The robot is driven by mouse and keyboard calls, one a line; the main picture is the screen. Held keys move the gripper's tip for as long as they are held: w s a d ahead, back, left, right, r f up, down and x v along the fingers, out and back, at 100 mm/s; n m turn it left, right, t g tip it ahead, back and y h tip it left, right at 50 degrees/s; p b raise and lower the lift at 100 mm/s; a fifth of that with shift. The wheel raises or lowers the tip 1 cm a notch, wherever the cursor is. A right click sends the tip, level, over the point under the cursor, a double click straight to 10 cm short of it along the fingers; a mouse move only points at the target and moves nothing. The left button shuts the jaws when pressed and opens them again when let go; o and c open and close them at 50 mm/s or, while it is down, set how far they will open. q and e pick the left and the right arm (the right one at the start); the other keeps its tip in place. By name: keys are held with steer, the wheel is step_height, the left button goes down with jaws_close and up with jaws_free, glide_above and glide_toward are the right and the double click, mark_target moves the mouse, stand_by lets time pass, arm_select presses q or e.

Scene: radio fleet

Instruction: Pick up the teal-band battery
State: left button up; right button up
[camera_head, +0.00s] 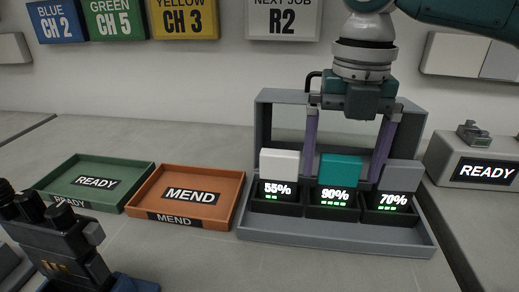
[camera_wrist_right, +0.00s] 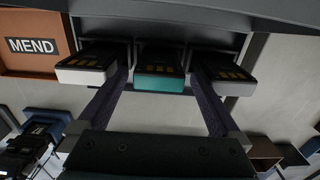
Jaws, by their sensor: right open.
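The teal-band battery (camera_head: 340,170) stands upright in the middle slot of a grey charging dock (camera_head: 340,237), above a display reading 90%. A white-band battery (camera_head: 279,163) is on its left at 55% and a grey-band one (camera_head: 402,174) on its right at 70%. My right gripper (camera_head: 342,172) comes down from above, its two purple fingers wide apart and empty. One finger is on each side of the teal battery, near the gaps to its neighbours; contact cannot be told. The right wrist view shows the teal band (camera_wrist_right: 160,84) centred between the fingers. My left gripper is not in view.
An orange MEND tray (camera_head: 232,200) and a green READY tray (camera_head: 82,160) lie left of the dock. A dark radio (camera_head: 60,240) stands at the front left. A grey READY box (camera_head: 475,173) is on the right. The dock's back panel (camera_head: 262,120) rises behind the batteries.

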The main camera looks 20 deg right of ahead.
steer(key=shift+f, duration=0.9)
steer(key=shift+c, duration=0.4)
steer(key=c, duration=1.4)
steer(key=shift+r, duration=0.1)
steer(key=shift+r, duration=0.1)
